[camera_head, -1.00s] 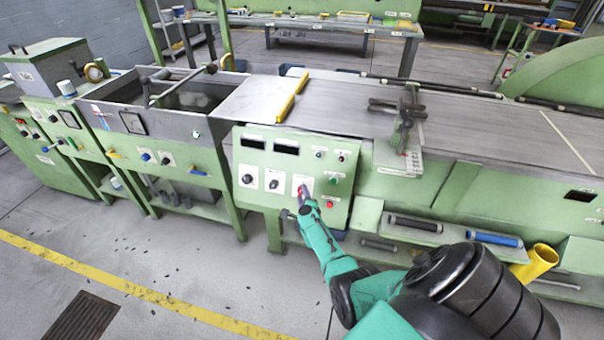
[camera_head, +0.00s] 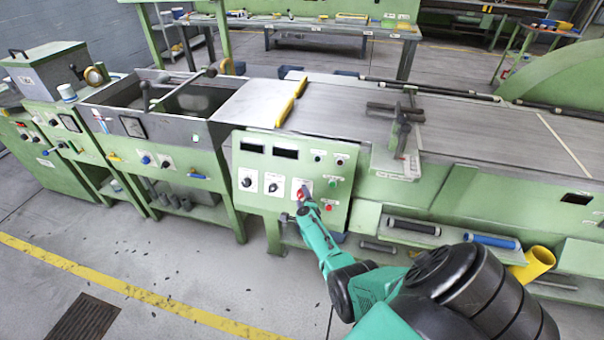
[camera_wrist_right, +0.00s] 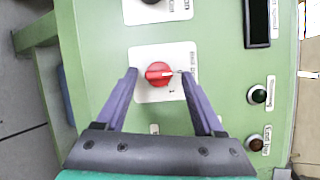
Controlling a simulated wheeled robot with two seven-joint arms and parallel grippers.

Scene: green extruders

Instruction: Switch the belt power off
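The red rotary knob (camera_wrist_right: 158,74) sits on a white label plate on the green control panel. Its white pointer mark faces right in the right wrist view. In the head view the knob (camera_head: 303,192) is partly covered by my right gripper (camera_head: 302,202). In the right wrist view my right gripper (camera_wrist_right: 159,76) is open, with one fingertip on each side of the knob. A gap shows between each fingertip and the knob, so I see no grip on it. My left gripper is not in view.
Black knobs (camera_head: 271,187) sit left of the red knob. A green button (camera_head: 333,183) and a red button (camera_head: 328,207) sit to its right. The grey belt (camera_head: 345,105) runs above the panel. A yellow tube (camera_head: 535,263) and a blue roller (camera_head: 491,241) lie at lower right.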

